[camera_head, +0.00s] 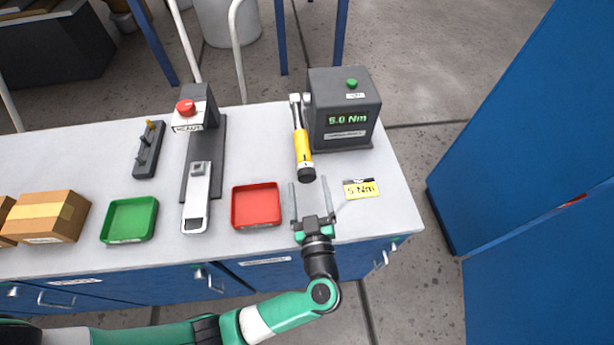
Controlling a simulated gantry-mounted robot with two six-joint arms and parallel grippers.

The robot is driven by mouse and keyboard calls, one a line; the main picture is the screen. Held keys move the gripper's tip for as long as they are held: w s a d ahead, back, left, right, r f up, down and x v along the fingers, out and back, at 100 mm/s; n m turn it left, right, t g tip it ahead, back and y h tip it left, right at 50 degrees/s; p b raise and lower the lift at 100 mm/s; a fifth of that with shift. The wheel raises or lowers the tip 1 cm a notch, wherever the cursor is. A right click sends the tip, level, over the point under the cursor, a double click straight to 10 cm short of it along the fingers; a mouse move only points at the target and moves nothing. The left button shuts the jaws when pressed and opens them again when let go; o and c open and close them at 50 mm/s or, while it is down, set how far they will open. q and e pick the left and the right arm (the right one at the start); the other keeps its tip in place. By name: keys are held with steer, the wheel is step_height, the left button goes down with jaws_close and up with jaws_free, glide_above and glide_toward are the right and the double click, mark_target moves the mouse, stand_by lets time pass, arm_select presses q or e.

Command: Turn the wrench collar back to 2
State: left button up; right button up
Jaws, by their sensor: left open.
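The torque wrench (302,146) has a yellow handle, a silver head and a dark end collar (306,174). It lies on the bench with its head at the left side of a dark tester box (345,108), whose green display reads 5.0 Nm. My left gripper (309,182) is open, with its two fingers pointing toward the collar. The fingertips are close to the collar, one on each side in the picture; contact cannot be told. Collar markings are too small to read. My right gripper is not in view.
A yellow "5 Nm" card (361,189) lies to the right. A red tray (256,205), a green tray (129,220), a dark press-like fixture (203,150) and cardboard boxes (47,216) stand to the left. The bench (400,205) ends at the right.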

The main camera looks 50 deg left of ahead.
mark_target(308, 181)
arm_select(q)
steer(key=shift+b+x, duration=0.3)
steer(key=shift+x, duration=1.65)
jaws_close()
